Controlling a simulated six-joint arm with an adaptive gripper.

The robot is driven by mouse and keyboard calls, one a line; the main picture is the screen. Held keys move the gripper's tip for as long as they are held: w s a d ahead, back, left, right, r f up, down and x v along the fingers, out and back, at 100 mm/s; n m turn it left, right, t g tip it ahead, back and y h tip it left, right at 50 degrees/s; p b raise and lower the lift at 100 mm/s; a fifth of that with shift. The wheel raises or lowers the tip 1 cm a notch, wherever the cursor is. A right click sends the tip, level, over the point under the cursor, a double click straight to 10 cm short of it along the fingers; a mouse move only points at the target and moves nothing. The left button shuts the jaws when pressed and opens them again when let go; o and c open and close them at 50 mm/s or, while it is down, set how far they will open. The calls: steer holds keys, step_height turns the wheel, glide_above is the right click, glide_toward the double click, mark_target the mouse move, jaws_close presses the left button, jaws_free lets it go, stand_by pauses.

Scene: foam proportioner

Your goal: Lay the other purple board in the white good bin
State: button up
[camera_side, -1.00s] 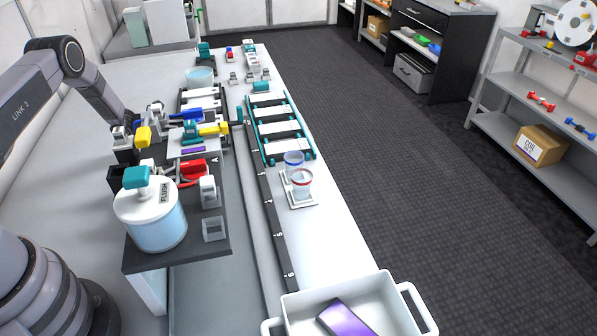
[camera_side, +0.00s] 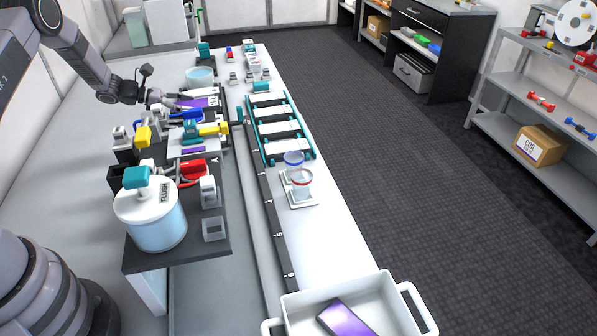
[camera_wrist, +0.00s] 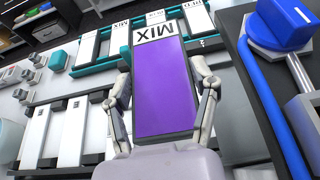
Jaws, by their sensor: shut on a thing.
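My gripper (camera_side: 160,97) is shut on a purple board (camera_wrist: 165,90) with a white end marked MIX. In the wrist view the fingers grip its two long sides. In the side view the held board (camera_side: 201,102) shows purple and white above the far end of the bench equipment, partly hidden by the gripper and parts around it. The white good bin (camera_side: 350,289) stands at the near right, cut by the bottom edge. A purple board (camera_side: 346,320) lies in it, tilted in the picture.
A teal rack (camera_side: 262,146) with several white boards stands right of a dark rail. Two cups (camera_side: 302,178) stand between rack and bin. The FLUSH tank (camera_side: 151,215) and a yellow-handled valve (camera_side: 212,129) are at the left. Bench surface right of the rail is mostly clear near the bin.

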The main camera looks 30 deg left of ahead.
mark_target(188, 105)
step_height(188, 105, up, 11)
steer(key=s+d+m+g+h, duration=0.2)
steer(key=d+m+g, duration=0.3)
steer(key=d, duration=1.3)
steer(key=s+d+m+g+h, duration=0.2)
steer(key=d+m+g, duration=0.25)
steer(key=d, duration=1.35)
steer(key=s+d+m+g+y, duration=0.4)
steer(key=s+d+m+g, duration=0.5)
steer(key=s+d, duration=1.35)
steer(key=shift+n+g, duration=0.25)
steer(key=shift+g, duration=0.1)
steer(key=shift+w+d+f, duration=0.1)
steer(key=shift+d+f, duration=0.15)
steer(key=shift+f, duration=2.7)
steer(key=shift+w+d+f, duration=0.1)
steer(key=shift+d+f, duration=0.2)
steer(key=shift+f, duration=2.7)
steer(key=shift+w+d+f, duration=0.1)
steer(key=shift+d+f, duration=0.15)
steer(key=shift+f, duration=2.7)
